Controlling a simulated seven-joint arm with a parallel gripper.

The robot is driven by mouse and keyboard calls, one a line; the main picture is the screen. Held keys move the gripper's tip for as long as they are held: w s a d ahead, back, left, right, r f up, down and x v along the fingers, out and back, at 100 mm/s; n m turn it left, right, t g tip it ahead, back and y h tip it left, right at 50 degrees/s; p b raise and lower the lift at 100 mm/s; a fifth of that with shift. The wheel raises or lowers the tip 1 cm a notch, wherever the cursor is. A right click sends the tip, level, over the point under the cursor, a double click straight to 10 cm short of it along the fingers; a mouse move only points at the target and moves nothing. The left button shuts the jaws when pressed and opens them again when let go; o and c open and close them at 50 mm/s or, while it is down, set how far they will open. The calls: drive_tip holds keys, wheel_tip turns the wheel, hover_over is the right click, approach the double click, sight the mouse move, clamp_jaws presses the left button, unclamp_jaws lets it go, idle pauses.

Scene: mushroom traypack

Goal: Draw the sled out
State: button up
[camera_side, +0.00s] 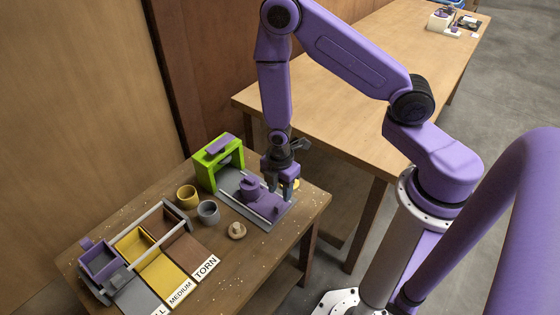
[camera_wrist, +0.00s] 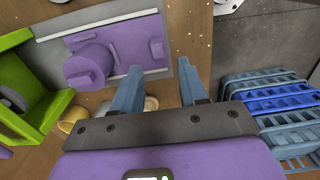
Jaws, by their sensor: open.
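The purple sled (camera_side: 262,199) sits on a grey railed base (camera_side: 284,212) in front of the green frame (camera_side: 206,176). In the wrist view the sled (camera_wrist: 130,37) shows a round post (camera_wrist: 88,66) and a small raised tab (camera_wrist: 156,48). The green frame (camera_wrist: 32,120) is at the left there, with the base (camera_wrist: 48,53) beyond it. My gripper (camera_side: 285,190) points down over the sled's outer end. In the wrist view its fingers (camera_wrist: 159,78) are apart with nothing gripped between them. I cannot tell whether a finger touches the sled.
A yellow cup (camera_side: 187,197), a grey cup (camera_side: 208,212) and a pale mushroom (camera_side: 236,230) stand beside the base. A purple bin (camera_side: 100,260) and labelled lanes (camera_side: 165,275) fill the left of the table. Blue crates (camera_wrist: 268,103) are at the right in the wrist view.

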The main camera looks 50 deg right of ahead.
wheel_tip(320, 180, up, 11)
idle(0.6)
drive_tip(key=s+r+m, duration=0.5)
drive_tip(key=s+r, duration=1.1)
drive_tip(key=s, duration=0.2)
drive_tip(key=shift+s+d+r, duration=0.15)
drive_tip(key=shift+s+d, duration=0.2)
drive_tip(key=shift+s, duration=0.05)
idle(1.1)
